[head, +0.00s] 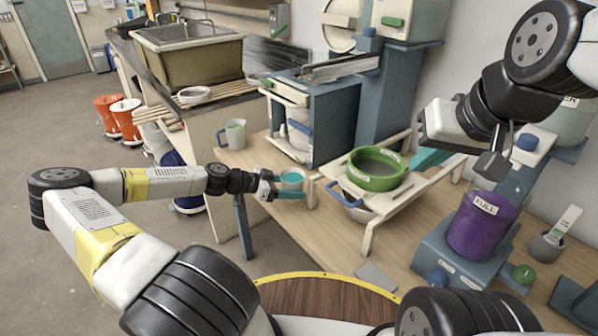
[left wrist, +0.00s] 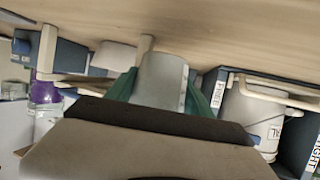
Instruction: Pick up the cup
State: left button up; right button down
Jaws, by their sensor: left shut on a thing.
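A small pale grey cup (head: 292,180) with a teal inside is at the left part of the workbench, in front of the blue cabinet. My left gripper (head: 291,187) is shut on it, with a teal finger on either side. In the left wrist view the cup (left wrist: 160,80) sits between the teal fingers, and that picture is upside down, with the bench at the top. I cannot tell whether its base touches the bench. My right gripper (head: 431,160) is above the bench by the green sieve; its teal fingers are partly hidden, and no cup is seen in it.
A green sieve (head: 376,180) rests on a wooden rack over a metal bowl. A purple bucket marked FULL (head: 482,226) stands on a blue scale at the right. A grey jug (head: 233,134) stands behind the left gripper. A blue cabinet (head: 332,125) holds a white bucket (head: 299,134).

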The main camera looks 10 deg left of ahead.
pick_arm(q)
jog(key=s+d+r, duration=0.1)
jog(key=s+d, duration=0.1)
jog(key=s, duration=1.1)
jog(key=shift+d+r, duration=0.15)
jog(key=shift+d, duration=0.05)
dwell(1.5)
